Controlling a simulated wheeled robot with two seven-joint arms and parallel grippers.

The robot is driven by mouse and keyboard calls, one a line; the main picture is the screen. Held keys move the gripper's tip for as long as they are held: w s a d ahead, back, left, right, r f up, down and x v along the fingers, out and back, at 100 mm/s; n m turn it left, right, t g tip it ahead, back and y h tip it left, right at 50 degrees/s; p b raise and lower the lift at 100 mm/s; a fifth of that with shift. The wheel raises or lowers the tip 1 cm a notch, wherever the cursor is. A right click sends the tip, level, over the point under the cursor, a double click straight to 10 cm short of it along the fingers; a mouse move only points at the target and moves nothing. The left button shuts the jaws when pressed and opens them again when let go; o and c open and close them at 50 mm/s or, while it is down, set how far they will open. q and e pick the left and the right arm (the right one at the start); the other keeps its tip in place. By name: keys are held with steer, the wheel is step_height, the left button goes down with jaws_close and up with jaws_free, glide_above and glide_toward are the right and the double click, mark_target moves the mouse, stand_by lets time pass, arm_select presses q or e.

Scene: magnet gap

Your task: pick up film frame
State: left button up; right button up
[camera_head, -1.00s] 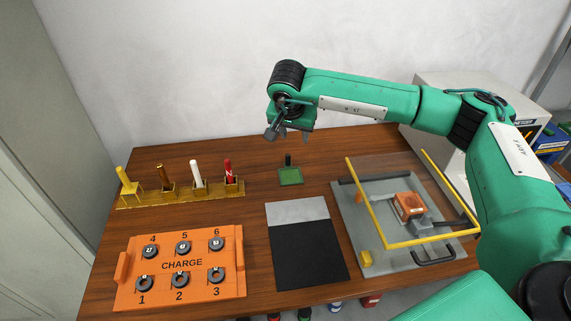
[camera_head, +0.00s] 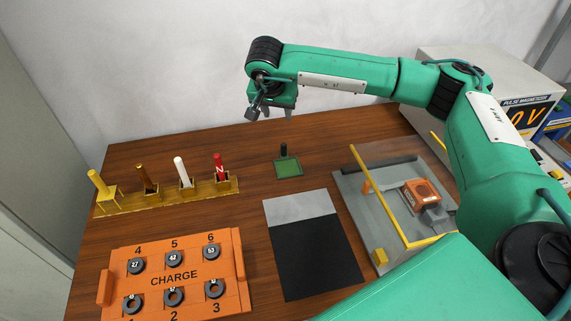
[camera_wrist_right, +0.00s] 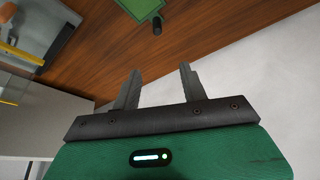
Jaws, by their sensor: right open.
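The film frame looks to be the small green square (camera_head: 289,168) with a black upright handle (camera_head: 284,150), on the back middle of the wooden table. In the right wrist view the green square (camera_wrist_right: 140,8) shows at the top edge, partly cut off, with its black handle pointing toward the gripper. My right gripper (camera_head: 271,113) is open and empty, up behind and slightly left of the film frame, apart from it. Its two fingers (camera_wrist_right: 160,69) stand apart in the right wrist view. My left gripper is not in view.
A rack (camera_head: 170,197) with several coloured rods stands at left. An orange CHARGE box (camera_head: 175,276) lies at front left. A black and grey mat (camera_head: 310,255) is in front of the film frame. At right is a grey fixture (camera_head: 352,190) with a yellow bar (camera_head: 378,195).

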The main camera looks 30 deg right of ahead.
steer(key=b, duration=0.5)
glide_toward(283, 146)
step_height(283, 146, up, 2)
steer(key=a, duration=0.1)
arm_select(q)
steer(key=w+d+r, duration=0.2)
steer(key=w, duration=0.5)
arm_select(e)
steer(key=x, duration=0.4)
steer(key=p+x, duration=0.1)
steer(key=x, duration=0.3)
steer(key=shift+s+d+f, duration=0.1)
steer(key=shift+s+f, duration=0.05)
steer(key=shift+f, duration=0.1)
steer(key=x, duration=0.2)
steer(key=p+x, duration=0.1)
steer(key=x, duration=0.1)
steer(key=shift+d, duration=0.25)
steer(key=shift+d+f, duration=0.15)
steer(key=shift+f, duration=0.35)
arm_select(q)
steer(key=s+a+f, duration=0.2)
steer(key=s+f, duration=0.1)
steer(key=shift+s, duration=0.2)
arm_select(e)
jaws_close()
